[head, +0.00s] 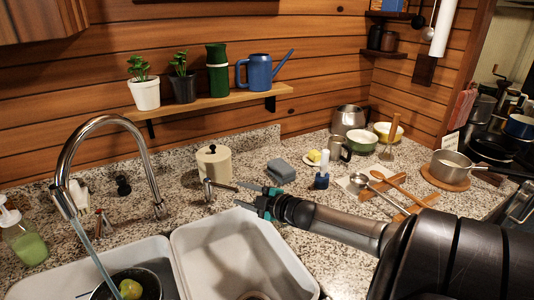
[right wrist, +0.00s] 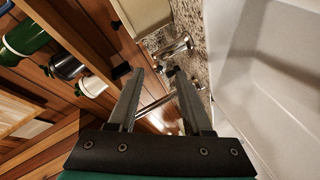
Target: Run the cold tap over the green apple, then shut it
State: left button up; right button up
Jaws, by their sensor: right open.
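The chrome faucet (head: 147,165) arches over the left basin, and a pale stream of water (head: 92,255) runs from its spout. The green apple (head: 131,289) sits in a dark bowl (head: 152,281) in that basin, under the stream, cut off by the lower picture edge. The right-hand chrome tap (head: 208,190) has a lever pointing right; it also shows in the right wrist view (right wrist: 177,47). My left gripper is out of view.
Another tap handle (head: 102,223) and a soap bottle (head: 27,245) stand left of the faucet. A cream canister (head: 214,165) stands just behind the right tap. The right basin (head: 215,245) lies in front. A shelf (head: 205,104) with plants and a blue can hangs behind.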

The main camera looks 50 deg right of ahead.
jog(key=p+v, duration=0.2)
jog(key=v, duration=0.6)
jog(key=shift+s, duration=0.4)
jog(key=shift+r, duration=0.1)
